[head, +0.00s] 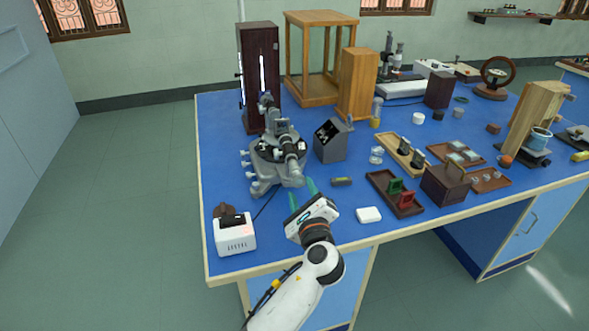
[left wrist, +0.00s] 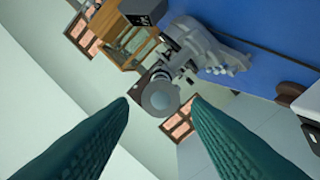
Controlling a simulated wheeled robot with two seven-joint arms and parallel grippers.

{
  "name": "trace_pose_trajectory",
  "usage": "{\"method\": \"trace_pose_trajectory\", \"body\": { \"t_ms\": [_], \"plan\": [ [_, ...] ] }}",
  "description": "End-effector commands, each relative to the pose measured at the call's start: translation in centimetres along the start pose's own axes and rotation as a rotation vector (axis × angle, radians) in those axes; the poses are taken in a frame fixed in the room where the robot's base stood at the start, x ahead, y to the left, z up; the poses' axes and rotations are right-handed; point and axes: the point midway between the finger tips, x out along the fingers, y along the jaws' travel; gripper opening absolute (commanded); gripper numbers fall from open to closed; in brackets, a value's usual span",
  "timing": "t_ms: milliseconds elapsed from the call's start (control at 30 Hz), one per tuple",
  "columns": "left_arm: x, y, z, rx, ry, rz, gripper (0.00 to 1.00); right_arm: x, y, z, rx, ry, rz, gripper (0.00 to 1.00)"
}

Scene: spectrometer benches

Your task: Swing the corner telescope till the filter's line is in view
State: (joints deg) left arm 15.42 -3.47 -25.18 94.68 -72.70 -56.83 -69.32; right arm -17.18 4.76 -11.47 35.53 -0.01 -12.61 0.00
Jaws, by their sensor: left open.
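The grey spectrometer (head: 262,165) stands at the left of the blue bench, with a round dark table on top. Its telescope tube (head: 291,160) points toward the front edge. My left gripper (head: 303,193) is open and empty, its green fingers just in front of the telescope's near end. In the left wrist view, the round end of the tube (left wrist: 160,97) appears between the fingertips (left wrist: 161,99); I cannot tell whether they touch it. A green filter holder (head: 395,186) and a red one (head: 407,198) stand in a brown tray (head: 382,190). My right gripper is not in view.
A tall dark lamp housing (head: 257,65) with a lit slit stands behind the spectrometer. A grey box (head: 331,142) is close on its right. A white box (head: 235,236) is at the front left corner, and a small white block (head: 368,215) is at the front edge.

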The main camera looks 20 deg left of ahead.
Motion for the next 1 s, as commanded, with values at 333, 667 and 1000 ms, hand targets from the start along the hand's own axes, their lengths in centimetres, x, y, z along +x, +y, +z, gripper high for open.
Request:
{"method": "trace_pose_trajectory", "body": {
  "t_ms": [333,667,1000],
  "plan": [
    [6.9,0.0,-0.1,0.000,0.002,-0.003,0.44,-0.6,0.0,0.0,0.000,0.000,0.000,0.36],
    [9.4,-0.1,0.0,-0.004,-0.001,-0.003,0.44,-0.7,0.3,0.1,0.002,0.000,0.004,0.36],
    [9.4,-0.1,0.0,-0.004,-0.001,-0.003,0.26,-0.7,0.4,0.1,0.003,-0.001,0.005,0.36]
  ]
}}
